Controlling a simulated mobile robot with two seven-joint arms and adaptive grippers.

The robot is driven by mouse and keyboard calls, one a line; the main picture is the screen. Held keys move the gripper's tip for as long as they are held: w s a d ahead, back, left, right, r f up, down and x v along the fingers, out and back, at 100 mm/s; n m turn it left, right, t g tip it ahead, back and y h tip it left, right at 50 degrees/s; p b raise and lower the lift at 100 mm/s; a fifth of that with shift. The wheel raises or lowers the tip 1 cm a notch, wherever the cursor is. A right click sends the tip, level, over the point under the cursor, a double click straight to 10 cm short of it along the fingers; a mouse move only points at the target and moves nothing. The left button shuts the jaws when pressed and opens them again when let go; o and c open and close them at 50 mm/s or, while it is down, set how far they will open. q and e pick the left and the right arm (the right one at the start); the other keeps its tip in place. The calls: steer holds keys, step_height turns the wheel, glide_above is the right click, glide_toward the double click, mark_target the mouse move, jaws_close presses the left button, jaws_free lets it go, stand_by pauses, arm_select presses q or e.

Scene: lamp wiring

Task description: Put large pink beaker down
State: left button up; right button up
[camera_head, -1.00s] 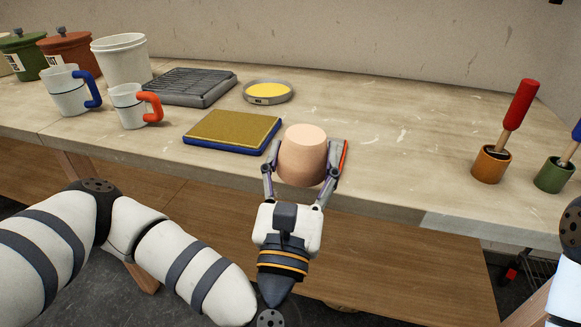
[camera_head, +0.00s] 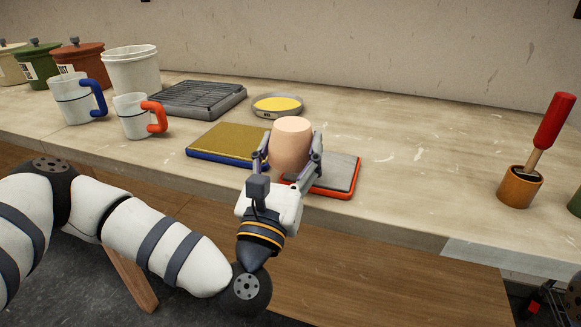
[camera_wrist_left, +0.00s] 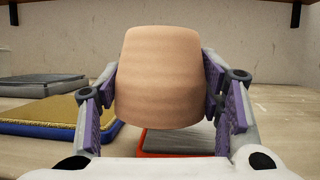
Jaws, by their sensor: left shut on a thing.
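The large pink beaker (camera_head: 291,143) is a plain, peach-pink tapered cup. My left gripper (camera_head: 289,158) is shut on its sides, one finger on each side. In the left wrist view the beaker (camera_wrist_left: 160,75) stands upright between the purple finger pads, its narrower end up. My right gripper is not in view.
A yellow-topped round dish (camera_head: 277,106) and a dark ribbed tray (camera_head: 198,99) lie behind. Mugs with blue (camera_head: 76,100) and red (camera_head: 136,117) handles stand to the left. A red-handled tool sits in an orange holder (camera_head: 519,187) at right. The table's middle right is clear.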

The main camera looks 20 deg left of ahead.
mark_target(289, 178)
arm_select(q)
step_height(289, 178, down, 4)
steer(key=shift+a+r+b, duration=0.15)
steer(key=shift+b, duration=0.25)
steer(key=shift+r, duration=0.15)
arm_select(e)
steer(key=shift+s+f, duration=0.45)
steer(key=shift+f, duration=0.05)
arm_select(q)
steer(key=o, duration=1.2)
steer(key=shift+o, duration=0.2)
steer(key=shift+s, duration=0.1)
